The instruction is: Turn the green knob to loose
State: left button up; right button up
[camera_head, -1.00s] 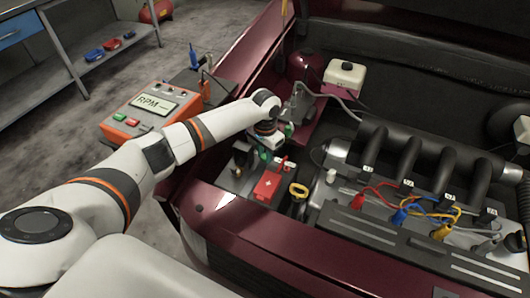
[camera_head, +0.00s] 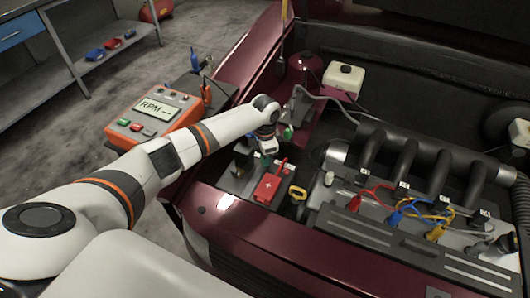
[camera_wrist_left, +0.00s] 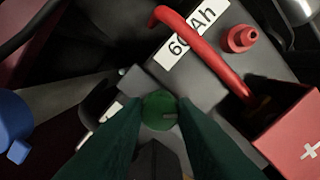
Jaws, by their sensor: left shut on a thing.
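The round green knob (camera_wrist_left: 160,110) shows in the left wrist view at the edge of the dark battery (camera_wrist_left: 285,65), with a short pale mark on its right side. The dark green fingers of my left gripper (camera_wrist_left: 162,122) stand on both sides of it and are shut on it. In the head view, my left gripper (camera_head: 264,158) points down at the battery (camera_head: 232,178) and hides the knob. A red cover with a white cross (camera_head: 270,186) is beside it, also in the left wrist view (camera_wrist_left: 295,135). My right gripper is not in view.
A red cable (camera_wrist_left: 205,50) arches over the battery close to the fingers. A blue part (camera_wrist_left: 14,125) is at the left of the wrist view. A yellow loop handle (camera_head: 298,193) and the engine (camera_head: 400,195) lie right of the battery. An orange RPM meter (camera_head: 155,115) stands at left.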

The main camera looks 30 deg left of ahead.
pick_arm(q)
jog(key=m+p, duration=0.1)
jog(key=m, duration=0.3)
jog(key=shift+m, duration=2.2)
jog(key=o, duration=1)
jog(key=shift+r, duration=0.1)
notch_tip(320, 180, up, 12)
